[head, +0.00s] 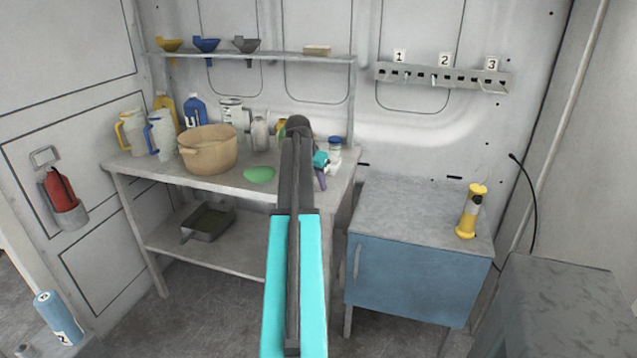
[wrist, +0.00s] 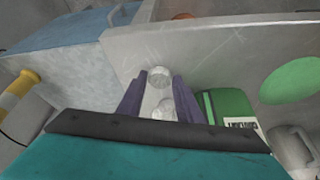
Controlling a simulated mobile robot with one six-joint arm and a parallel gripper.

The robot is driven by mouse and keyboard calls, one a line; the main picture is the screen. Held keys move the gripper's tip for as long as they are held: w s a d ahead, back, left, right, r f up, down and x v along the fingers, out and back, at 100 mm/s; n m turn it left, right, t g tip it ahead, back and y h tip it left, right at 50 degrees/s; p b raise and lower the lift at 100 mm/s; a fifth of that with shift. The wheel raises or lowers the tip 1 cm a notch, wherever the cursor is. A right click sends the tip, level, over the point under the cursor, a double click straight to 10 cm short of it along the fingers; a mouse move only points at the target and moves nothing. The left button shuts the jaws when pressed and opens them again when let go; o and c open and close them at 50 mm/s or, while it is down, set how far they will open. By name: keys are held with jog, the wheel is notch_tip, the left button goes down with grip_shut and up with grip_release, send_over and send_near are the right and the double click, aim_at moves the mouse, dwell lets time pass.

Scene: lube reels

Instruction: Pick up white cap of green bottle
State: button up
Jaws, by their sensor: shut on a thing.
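My gripper (wrist: 160,76) has its two purple fingers around a small white round piece, which looks like the white cap (wrist: 160,78). A second whitish round shape (wrist: 165,109) shows nearer the palm between the fingers; I cannot tell what it is. The green bottle (wrist: 228,108), with a white label, is right beside the fingers in the wrist view. Its top is not clear there. In the head view my gripper (head: 321,175) is at the right end of the workbench, and my arm hides most of the green bottle.
The workbench (head: 130,163) carries a tan pot (head: 208,150), a green lid-like disc (head: 259,175), jugs and several bottles close to my arm. A blue cabinet (head: 410,277) at the right has a yellow cylinder (head: 467,215) on its otherwise clear top.

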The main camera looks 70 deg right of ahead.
jog(key=w+a+b, duration=0.1)
jog(key=a, duration=0.7)
jog(key=w+a+b, duration=0.1)
jog(key=w+a, duration=0.1)
jog(key=a, duration=0.7)
jog(key=shift+w, duration=0.25)
